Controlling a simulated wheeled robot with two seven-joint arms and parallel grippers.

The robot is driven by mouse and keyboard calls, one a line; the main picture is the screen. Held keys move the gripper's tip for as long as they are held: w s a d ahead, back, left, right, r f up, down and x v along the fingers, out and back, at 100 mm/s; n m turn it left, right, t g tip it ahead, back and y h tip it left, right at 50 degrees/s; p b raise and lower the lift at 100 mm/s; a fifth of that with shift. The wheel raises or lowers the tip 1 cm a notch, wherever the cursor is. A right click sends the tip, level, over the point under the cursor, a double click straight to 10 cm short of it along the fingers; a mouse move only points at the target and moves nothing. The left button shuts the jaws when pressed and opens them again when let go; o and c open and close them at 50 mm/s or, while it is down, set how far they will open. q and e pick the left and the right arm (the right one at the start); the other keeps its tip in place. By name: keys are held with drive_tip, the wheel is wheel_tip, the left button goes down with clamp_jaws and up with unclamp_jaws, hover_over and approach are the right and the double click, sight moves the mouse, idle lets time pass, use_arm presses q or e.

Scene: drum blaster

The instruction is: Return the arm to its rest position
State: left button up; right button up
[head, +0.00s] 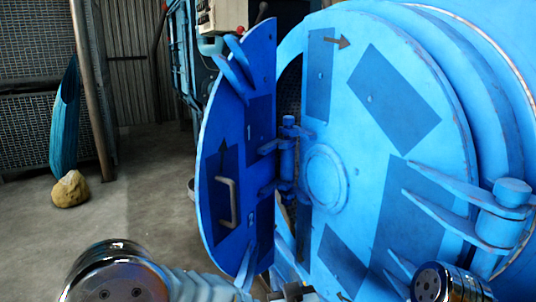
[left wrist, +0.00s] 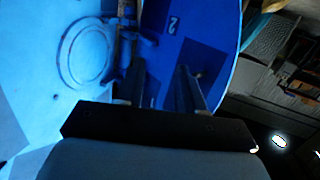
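The blue drum blaster has a large round door panel (head: 345,195) on the right. A narrower blue door leaf (head: 235,160) with a grey bar handle (head: 228,203) is hinged to it and stands angled outward on the left. My left gripper (head: 292,292) is only partly in view at the bottom edge, in front of the leaf's lower end. In the left wrist view, the two fingers of my left gripper (left wrist: 163,85) are spread apart with nothing visible between them, facing the blue door surface (left wrist: 205,65). My right gripper is not in view.
A tan rock (head: 70,189) lies on the floor beside a brown post (head: 93,90) at the left. A blue-green upright object (head: 65,120) stands behind it. Grey floor (head: 150,210) is open left of the door leaf. Hinge brackets (head: 505,205) jut out at the right.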

use_arm(q)
drive_tip(key=a+f+m+g+h, duration=0.15)
drive_tip(key=a+f+g, duration=0.25)
drive_tip(key=f, duration=0.8)
drive_tip(key=a+f+g+h, duration=0.3)
drive_tip(key=a+f, duration=0.1)
drive_tip(key=f, duration=0.9)
drive_tip(key=s+a+f+g+h, duration=0.1)
drive_tip(key=s+a+f+g, duration=0.2)
drive_tip(key=s+f, duration=0.3)
drive_tip(key=s+a+f+g+h, duration=0.1)
drive_tip(key=s+a+f+g, duration=0.2)
drive_tip(key=s, duration=1)
wheel_tip(320, 180, down, 4)
drive_tip(key=g, duration=0.2)
drive_tip(key=shift+a+r+g, duration=0.2)
drive_tip(key=shift+a+g, duration=0.05)
drive_tip(key=shift+g, duration=0.05)
drive_tip(key=shift+n+h, duration=0.25)
